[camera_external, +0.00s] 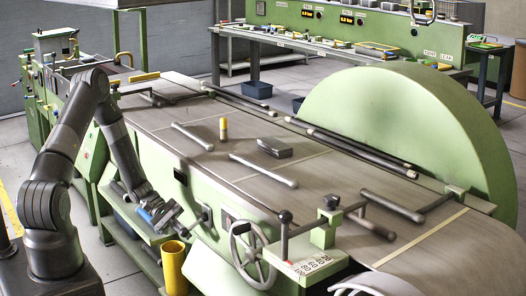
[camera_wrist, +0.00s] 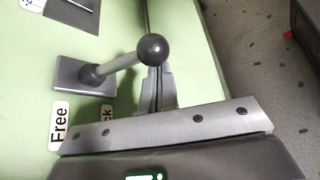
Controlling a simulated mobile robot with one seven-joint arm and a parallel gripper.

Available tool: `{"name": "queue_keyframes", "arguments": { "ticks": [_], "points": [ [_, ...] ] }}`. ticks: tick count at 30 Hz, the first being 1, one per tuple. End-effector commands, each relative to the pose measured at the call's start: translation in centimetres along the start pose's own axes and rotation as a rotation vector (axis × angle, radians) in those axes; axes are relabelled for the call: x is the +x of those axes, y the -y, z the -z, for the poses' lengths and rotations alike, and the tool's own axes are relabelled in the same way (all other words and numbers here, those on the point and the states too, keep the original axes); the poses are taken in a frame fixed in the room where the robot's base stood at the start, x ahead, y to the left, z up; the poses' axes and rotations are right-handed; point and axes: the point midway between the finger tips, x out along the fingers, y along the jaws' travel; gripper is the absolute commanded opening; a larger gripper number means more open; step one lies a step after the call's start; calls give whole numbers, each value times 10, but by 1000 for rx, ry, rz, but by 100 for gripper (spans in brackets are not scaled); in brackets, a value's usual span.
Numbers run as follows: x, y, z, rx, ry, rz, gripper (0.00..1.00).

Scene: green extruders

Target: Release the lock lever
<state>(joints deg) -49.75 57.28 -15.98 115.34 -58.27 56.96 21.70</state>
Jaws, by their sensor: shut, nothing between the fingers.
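The lock lever (camera_wrist: 122,63) is a grey metal rod with a dark ball knob, standing out from a square grey plate on a pale green panel in the wrist view. A "Free" label (camera_wrist: 58,126) and a partly covered label ending in "ck" are beside the plate. My gripper (camera_wrist: 153,82) is shut and empty, its fingers just beside and partly behind the knob. Contact cannot be told. In the external view my gripper (camera_external: 173,222) is low by the green machine's side, left of a small dark lever (camera_external: 204,215) that seems to be the same one.
A handwheel (camera_external: 250,255) stands out from the machine's side to the right of my gripper. A yellow cylinder (camera_external: 174,266) is below it. The machine's grey top (camera_external: 215,165) carries several rods. In the wrist view, open floor (camera_wrist: 262,60) lies to the right.

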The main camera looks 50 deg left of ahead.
Motion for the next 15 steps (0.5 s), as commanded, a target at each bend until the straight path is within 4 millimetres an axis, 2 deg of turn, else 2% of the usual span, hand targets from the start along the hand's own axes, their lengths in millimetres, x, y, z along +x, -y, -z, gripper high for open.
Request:
{"name": "queue_keyframes", "arguments": {
  "ticks": [15],
  "points": [
    [-3,0,-6,-68,1,42,0]
  ]
}}
